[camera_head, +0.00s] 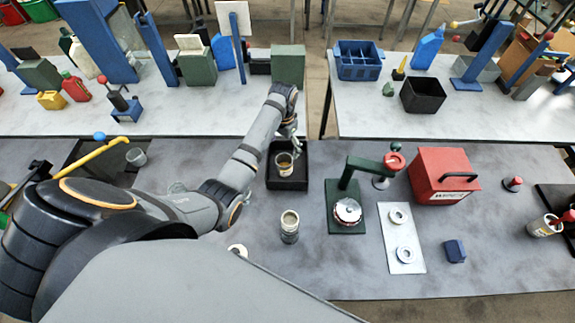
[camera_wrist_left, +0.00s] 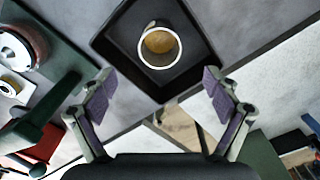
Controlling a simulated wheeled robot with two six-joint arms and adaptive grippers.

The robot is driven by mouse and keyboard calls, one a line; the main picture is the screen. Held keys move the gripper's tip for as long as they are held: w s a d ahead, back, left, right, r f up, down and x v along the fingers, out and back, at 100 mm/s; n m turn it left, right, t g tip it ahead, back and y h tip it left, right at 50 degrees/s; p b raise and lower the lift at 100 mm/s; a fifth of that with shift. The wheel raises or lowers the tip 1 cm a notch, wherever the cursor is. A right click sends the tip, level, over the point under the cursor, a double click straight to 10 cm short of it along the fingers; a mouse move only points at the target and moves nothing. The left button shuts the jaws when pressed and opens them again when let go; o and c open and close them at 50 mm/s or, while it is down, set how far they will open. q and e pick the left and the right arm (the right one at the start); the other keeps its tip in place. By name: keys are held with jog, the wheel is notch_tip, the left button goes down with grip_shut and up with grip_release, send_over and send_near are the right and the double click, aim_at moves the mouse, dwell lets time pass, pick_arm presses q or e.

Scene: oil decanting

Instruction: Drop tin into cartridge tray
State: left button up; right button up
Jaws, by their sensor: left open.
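The tin (camera_head: 285,164) is a small open cup with a pale rim and amber inside. It stands in the black cartridge tray (camera_head: 273,181). In the left wrist view the tin (camera_wrist_left: 159,44) sits upright inside the dark tray (camera_wrist_left: 110,38), apart from the tray's walls. My left gripper (camera_head: 290,138) is above the far side of the tray. In the left wrist view its two fingers (camera_wrist_left: 160,95) are spread wide, with nothing between them, and the tin lies beyond the fingertips. My right gripper is not in view.
A grey cup (camera_head: 289,227) stands nearer on the table. To the right are a green press (camera_head: 346,212), a white plate with two rings (camera_head: 401,238), a red toolbox (camera_head: 444,175) and a blue block (camera_head: 455,251).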

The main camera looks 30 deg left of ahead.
pick_arm(q)
notch_tip(320, 180, up, 8)
jog(key=shift+r, duration=0.2)
dwell(0.6)
